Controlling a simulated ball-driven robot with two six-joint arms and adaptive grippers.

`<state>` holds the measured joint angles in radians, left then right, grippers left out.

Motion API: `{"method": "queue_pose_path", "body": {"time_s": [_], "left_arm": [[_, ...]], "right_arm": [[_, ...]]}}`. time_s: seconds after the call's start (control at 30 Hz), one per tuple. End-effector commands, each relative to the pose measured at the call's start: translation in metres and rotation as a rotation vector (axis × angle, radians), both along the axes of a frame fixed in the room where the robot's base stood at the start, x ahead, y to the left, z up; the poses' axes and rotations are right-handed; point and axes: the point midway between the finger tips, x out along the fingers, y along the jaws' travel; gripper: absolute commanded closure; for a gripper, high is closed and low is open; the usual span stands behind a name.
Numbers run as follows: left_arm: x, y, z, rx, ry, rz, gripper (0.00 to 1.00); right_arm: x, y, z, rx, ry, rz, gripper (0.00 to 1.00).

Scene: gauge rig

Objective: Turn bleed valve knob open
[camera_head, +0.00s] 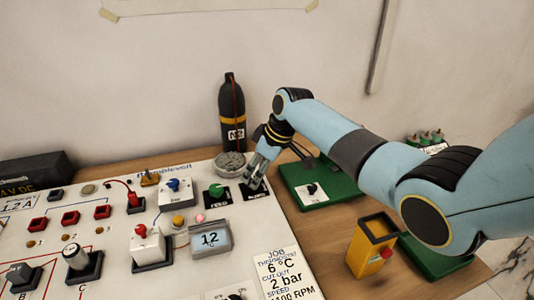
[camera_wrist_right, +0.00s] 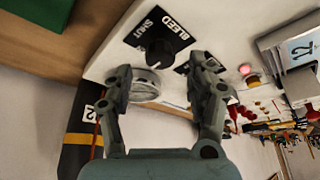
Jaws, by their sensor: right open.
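The bleed valve knob (camera_wrist_right: 158,52) is black and round. It sits on a black plate lettered BLEED and SHUT, on the white panel, in the right wrist view. My right gripper (camera_wrist_right: 163,68) is open, its two fingers apart with the knob showing beyond and between their tips. I cannot tell whether either finger touches it. In the head view my right gripper (camera_head: 256,178) points down over the bleed plate (camera_head: 257,194) at the panel's right edge, and mostly hides the knob. My left gripper is not in view.
A round gauge (camera_head: 230,162) and a green knob (camera_head: 216,189) sit close left of the gripper. A dark bottle (camera_head: 231,105) stands behind. A display (camera_head: 210,239) is nearer.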

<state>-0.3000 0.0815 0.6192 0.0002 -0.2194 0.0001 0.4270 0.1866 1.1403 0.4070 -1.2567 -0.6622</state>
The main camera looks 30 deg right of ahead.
Motion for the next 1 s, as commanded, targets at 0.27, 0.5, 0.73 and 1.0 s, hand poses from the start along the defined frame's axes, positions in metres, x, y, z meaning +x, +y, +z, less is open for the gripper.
{"method": "queue_pose_path", "body": {"time_s": [0.27, 0.5, 0.73, 1.0], "left_arm": [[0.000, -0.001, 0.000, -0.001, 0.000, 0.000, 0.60], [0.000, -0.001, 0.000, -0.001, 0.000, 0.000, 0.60], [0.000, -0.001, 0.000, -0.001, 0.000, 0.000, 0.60], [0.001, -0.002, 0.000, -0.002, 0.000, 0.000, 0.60]], "right_arm": [[-0.019, -0.013, 0.056, -0.002, -0.002, 0.000, 0.43], [-0.028, -0.018, 0.080, -0.001, -0.002, -0.001, 0.43], [-0.029, -0.018, 0.082, 0.000, 0.000, 0.000, 0.43], [-0.028, -0.018, 0.082, 0.000, 0.000, 0.000, 0.43]]}}
